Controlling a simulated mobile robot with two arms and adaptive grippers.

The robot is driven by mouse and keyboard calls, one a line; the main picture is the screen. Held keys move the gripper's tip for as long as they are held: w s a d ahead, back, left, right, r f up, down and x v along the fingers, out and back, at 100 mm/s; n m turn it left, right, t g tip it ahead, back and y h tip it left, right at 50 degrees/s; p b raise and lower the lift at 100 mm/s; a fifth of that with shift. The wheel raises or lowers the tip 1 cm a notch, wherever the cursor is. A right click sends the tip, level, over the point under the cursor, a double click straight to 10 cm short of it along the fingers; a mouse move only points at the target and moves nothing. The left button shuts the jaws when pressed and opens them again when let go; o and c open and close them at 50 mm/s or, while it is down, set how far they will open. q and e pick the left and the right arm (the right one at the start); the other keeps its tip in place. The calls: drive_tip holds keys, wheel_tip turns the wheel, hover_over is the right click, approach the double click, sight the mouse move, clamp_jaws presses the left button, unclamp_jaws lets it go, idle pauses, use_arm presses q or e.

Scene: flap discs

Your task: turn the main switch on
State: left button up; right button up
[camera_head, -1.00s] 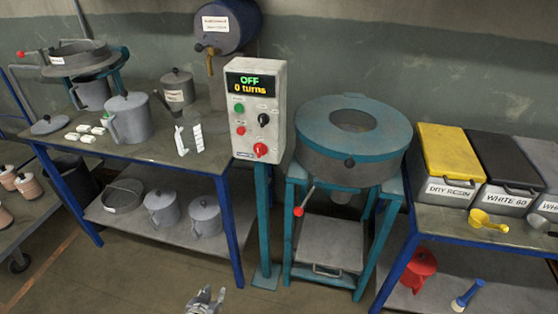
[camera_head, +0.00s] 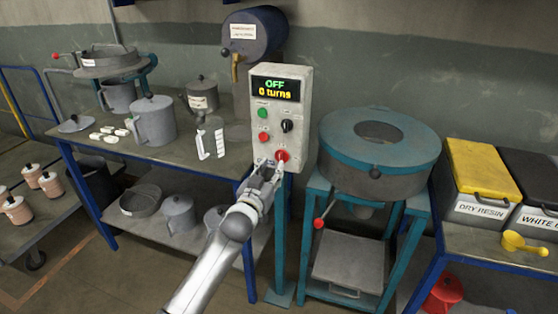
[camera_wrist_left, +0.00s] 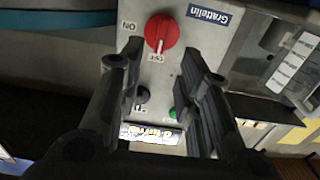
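The control box (camera_head: 296,88) stands on a blue post and its display reads OFF and 0 turns. The red main switch (camera_head: 282,156) is a knob low on the box's front. In the left wrist view the red knob (camera_wrist_left: 162,34) has a white pointer line directed at the OFF label, with ON printed to one side. My left gripper (camera_head: 268,168) is in front of the box's lower part, close to the knob. In the wrist view its two dark fingers (camera_wrist_left: 162,68) are apart with nothing between them, the knob just beyond their tips. My right gripper is not in view.
A teal round machine (camera_head: 380,150) with a red-tipped lever (camera_head: 319,223) stands right of the box. A bench (camera_head: 160,148) with pots and white pieces is at the left. The box also carries a green button (camera_head: 263,113), a red button (camera_head: 263,137) and a black knob (camera_head: 287,126).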

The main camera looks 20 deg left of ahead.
sight(279, 157)
use_arm(q)
drive_tip(key=shift+w+d, duration=0.1)
drive_tip(key=shift+w, duration=3.1)
clamp_jaws()
